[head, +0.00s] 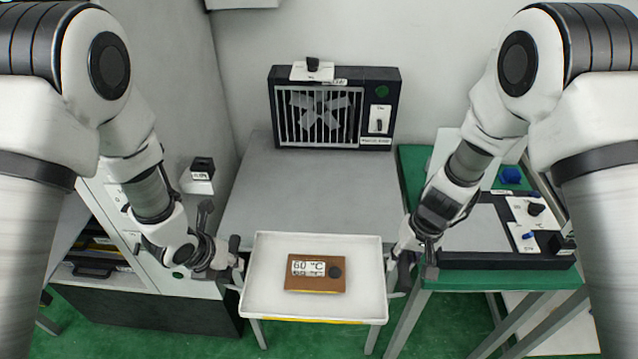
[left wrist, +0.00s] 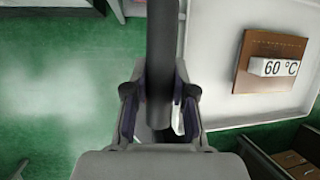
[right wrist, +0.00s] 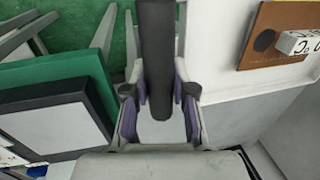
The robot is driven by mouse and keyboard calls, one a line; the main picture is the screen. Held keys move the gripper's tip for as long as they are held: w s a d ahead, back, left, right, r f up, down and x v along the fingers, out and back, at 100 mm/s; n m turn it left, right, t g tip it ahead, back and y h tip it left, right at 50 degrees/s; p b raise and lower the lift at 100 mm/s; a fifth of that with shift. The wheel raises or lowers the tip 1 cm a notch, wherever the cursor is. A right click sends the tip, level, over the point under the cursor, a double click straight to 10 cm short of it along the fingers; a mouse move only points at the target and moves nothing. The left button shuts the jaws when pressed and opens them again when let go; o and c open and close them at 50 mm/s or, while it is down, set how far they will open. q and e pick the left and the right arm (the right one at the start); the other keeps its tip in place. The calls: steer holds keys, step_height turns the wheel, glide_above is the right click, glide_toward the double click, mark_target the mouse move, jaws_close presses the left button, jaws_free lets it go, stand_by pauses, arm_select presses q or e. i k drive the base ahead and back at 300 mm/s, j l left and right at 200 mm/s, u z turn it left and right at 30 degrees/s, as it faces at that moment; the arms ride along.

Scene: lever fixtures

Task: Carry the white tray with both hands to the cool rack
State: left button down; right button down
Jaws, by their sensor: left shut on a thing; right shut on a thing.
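The white tray (head: 265,258) is level at the front centre in the head view, with a brown block (head: 312,285) marked 60 °C on it. My left gripper (head: 236,268) is shut on the tray's left handle, a dark bar (left wrist: 160,70) in the left wrist view. My right gripper (head: 396,270) is shut on the right handle, also a dark bar (right wrist: 156,60) in the right wrist view. A grey table top (head: 310,195) lies beyond the tray. I cannot read any label naming the cool rack.
A black unit with a barred fan grille (head: 320,115) stands at the back of the grey top, which is otherwise clear. A green bench (head: 460,280) with a black-framed panel (head: 480,235) is at right. A white cabinet (head: 130,225) is at left.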

mark_target(315, 194)
steer(key=i, duration=0.95)
